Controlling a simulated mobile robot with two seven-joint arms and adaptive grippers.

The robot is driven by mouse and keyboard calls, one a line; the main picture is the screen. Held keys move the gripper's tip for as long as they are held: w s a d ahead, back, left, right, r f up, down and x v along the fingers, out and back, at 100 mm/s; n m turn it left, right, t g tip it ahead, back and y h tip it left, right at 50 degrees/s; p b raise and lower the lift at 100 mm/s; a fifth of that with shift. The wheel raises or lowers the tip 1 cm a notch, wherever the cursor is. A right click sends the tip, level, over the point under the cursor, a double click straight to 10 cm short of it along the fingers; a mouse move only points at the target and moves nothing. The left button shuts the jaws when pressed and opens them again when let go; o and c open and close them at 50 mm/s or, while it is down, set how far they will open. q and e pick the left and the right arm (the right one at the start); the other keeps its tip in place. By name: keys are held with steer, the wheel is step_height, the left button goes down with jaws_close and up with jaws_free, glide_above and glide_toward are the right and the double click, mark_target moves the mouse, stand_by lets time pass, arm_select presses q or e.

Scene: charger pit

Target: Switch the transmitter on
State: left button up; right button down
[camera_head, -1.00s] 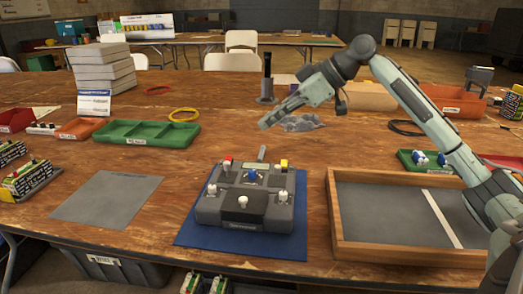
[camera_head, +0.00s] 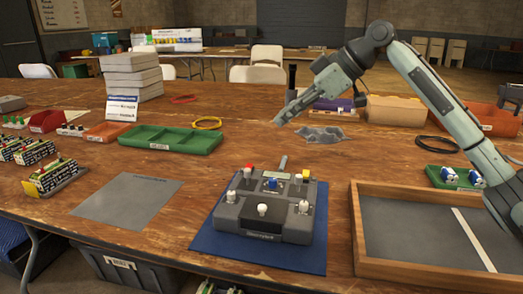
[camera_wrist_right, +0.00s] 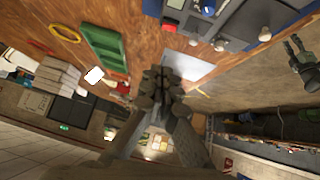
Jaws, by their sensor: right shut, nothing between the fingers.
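The transmitter (camera_head: 262,212) is a dark grey box on a blue mat (camera_head: 203,240), with white, blue, red and yellow caps on its controls and a short grey antenna at its back. Part of it shows at the top of the right wrist view (camera_wrist_right: 225,22). My right gripper (camera_head: 279,121) is shut and empty, above the table behind the transmitter and apart from it. It also shows in the right wrist view (camera_wrist_right: 162,78). A dark gripper-like shape (camera_wrist_right: 300,65) at the right of that view may be my left gripper; its jaws are unclear. Switch positions are too small to read.
A wooden-rimmed tray (camera_head: 356,240) stands right of the mat, and a grey sheet (camera_head: 125,198) lies left. A green tray (camera_head: 170,138) and a yellow ring (camera_head: 208,123) lie behind left. Battery packs (camera_head: 52,175) stand at the far left.

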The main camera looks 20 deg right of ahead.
steer(key=x, duration=1)
steer(key=shift+a+f, duration=0.15)
steer(key=f, duration=0.2)
steer(key=shift+d+f, duration=0.25)
steer(key=shift+f, duration=0.05)
arm_select(q)
steer(key=shift+s+r, duration=0.15)
steer(key=shift+r, duration=0.3)
arm_select(e)
steer(key=shift+w+f, duration=0.15)
steer(key=shift+f, duration=0.4)
